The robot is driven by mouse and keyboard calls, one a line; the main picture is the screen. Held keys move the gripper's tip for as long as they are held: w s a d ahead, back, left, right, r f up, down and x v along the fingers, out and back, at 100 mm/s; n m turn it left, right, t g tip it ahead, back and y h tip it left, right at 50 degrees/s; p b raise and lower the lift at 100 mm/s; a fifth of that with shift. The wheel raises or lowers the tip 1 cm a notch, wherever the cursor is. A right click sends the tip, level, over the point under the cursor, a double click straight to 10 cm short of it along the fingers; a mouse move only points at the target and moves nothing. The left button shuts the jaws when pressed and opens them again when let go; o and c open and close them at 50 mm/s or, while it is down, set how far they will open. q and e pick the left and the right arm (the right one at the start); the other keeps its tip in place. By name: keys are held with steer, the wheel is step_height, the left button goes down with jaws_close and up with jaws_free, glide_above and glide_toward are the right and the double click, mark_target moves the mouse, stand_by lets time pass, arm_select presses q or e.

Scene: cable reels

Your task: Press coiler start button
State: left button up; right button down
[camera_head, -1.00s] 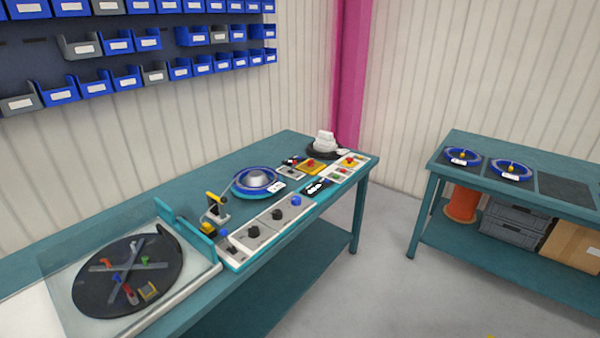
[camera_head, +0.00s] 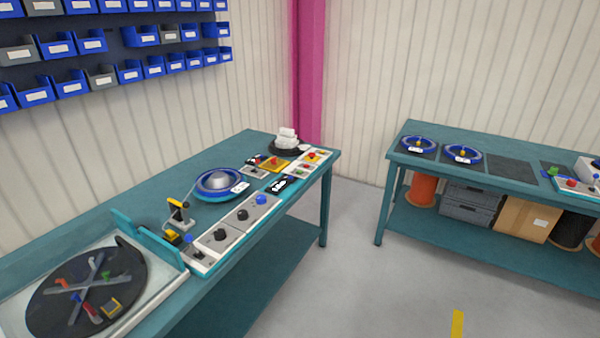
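The left workbench (camera_head: 165,183) carries a coiler with a dark round disc (camera_head: 85,293) that has a grey cross and small coloured parts on it. Beside it runs a control panel (camera_head: 232,228) with black knobs (camera_head: 221,235) and a blue knob (camera_head: 261,199). Farther back are small panels, one yellow with a red button (camera_head: 273,160). At the right edge, another panel has a red button (camera_head: 572,183) and a green button (camera_head: 553,171). I cannot tell which one is the coiler start button. Neither of my grippers shows.
A blue reel (camera_head: 219,183) lies on the left bench, near a yellow and black device (camera_head: 179,214). The right bench (camera_head: 400,154) holds two blue reels (camera_head: 418,144), with grey crates (camera_head: 470,203) and a cardboard box (camera_head: 527,217) below. The floor (camera_head: 375,290) between benches is clear.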

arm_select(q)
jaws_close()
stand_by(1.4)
